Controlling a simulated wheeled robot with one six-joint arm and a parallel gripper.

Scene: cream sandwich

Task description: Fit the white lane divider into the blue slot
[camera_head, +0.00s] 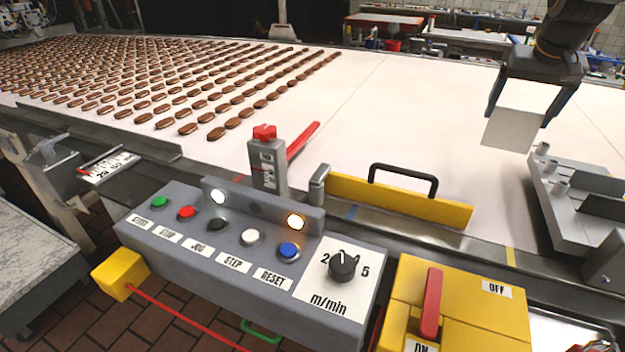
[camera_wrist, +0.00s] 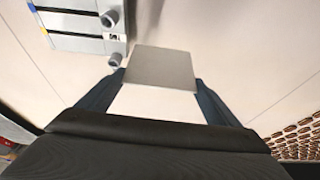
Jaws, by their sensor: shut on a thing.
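The white lane divider (camera_head: 514,131), a flat pale plate, hangs between the fingers of my gripper (camera_head: 520,112) at the upper right of the head view, above the belt. In the wrist view my gripper (camera_wrist: 158,88) is shut on the divider (camera_wrist: 160,68), one dark finger at each side. A grey slotted fixture (camera_head: 572,205) stands below and right of it in the head view. The fixture (camera_wrist: 80,20) shows at the upper left in the wrist view, with a blue mark (camera_wrist: 31,8) and a yellow mark (camera_wrist: 43,30) at its edge. The divider appears apart from the fixture.
Rows of chocolate biscuits (camera_head: 180,85) cover the left of the pale belt (camera_head: 400,110). A yellow guard (camera_head: 400,200) with a black handle, a grey post (camera_head: 267,165) with a red knob and a control panel (camera_head: 250,245) line the near edge. The belt's right part is clear.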

